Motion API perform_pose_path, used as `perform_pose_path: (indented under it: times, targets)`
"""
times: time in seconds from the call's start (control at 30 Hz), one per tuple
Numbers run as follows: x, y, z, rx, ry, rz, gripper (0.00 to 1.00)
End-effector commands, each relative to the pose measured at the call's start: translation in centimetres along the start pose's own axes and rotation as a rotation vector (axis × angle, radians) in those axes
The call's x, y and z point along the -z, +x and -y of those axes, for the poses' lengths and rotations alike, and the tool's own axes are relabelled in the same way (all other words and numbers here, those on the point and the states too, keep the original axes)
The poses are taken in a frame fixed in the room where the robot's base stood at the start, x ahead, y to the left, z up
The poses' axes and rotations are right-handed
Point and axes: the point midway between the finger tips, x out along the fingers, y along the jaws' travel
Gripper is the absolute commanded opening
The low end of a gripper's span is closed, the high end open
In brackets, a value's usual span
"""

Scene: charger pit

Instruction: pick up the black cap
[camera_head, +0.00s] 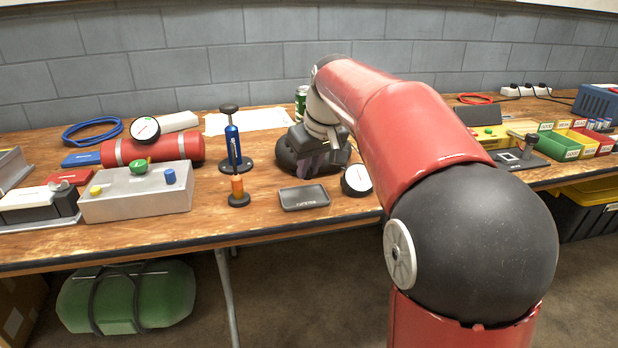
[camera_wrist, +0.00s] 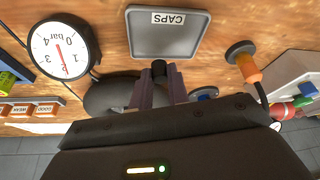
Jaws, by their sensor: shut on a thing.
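The black cap (camera_wrist: 159,68) is a small dark piece between the tips of my gripper's two purple fingers in the wrist view. My gripper (camera_wrist: 160,76) is shut on it. A grey shallow tray labelled CAPS (camera_wrist: 168,36) lies just beyond the fingertips and looks empty. In the head view my gripper (camera_head: 318,168) points down behind the tray (camera_head: 305,203). The cap cannot be made out there. I cannot tell from these views how far the cap is above the table.
A round white-faced gauge (camera_head: 357,179) lies right of the tray. An orange post on a black base (camera_head: 238,190) stands left of it, with a blue pump (camera_head: 233,148) behind. A metal box with coloured knobs (camera_head: 136,195) is further left. The table front before the tray is clear.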

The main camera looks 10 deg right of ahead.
Motion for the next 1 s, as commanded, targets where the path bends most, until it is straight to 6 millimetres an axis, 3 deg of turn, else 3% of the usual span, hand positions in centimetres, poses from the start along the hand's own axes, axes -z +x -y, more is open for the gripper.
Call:
perform_pose_path:
  times: [0.2,0.4,0.7,1.0]
  targets:
    - [3.0,-7.0,0.0,-0.002,-0.002,-0.005,0.00]
    - [4.9,-11.4,-0.1,-0.002,-0.001,-0.003,0.00]
    - [6.0,-14.4,0.0,-0.001,0.000,0.000,0.00]
    - [6.2,-14.9,0.0,0.000,-0.001,0.001,0.00]
